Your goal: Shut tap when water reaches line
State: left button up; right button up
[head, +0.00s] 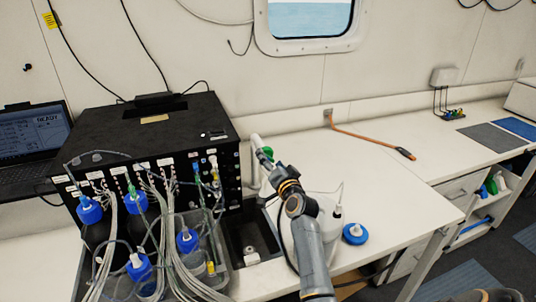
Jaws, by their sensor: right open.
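My right arm rises from the bottom and its gripper (264,158) is at the white tap (255,140) behind the sink, close to a small green part (268,151). The gripper is open; it is too small to tell whether it touches the tap. A whitish container (328,235) stands on the bench right of the sink, largely hidden by my arm. A thin tube runs at its neck. Its water level and any line on it cannot be made out. My left gripper is out of view.
A black instrument box (145,130) with many tubes and blue-capped bottles (137,203) crowds the left, beside a laptop (35,135). The small dark sink (236,225) lies between. The right bench is mostly clear.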

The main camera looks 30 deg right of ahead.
jog(key=shift+x, duration=1.2)
jog(key=shift+c, duration=0.5)
jog(key=c, duration=1.1)
jog(key=shift+o, duration=0.2)
jog(key=m+p, duration=0.1)
jog(key=m, duration=0.3)
jog(key=shift+m, duration=0.3)
jog(key=shift+f+m+p, duration=0.15)
jog(key=shift+m+p, duration=0.35)
jog(key=shift+m, duration=1.8)
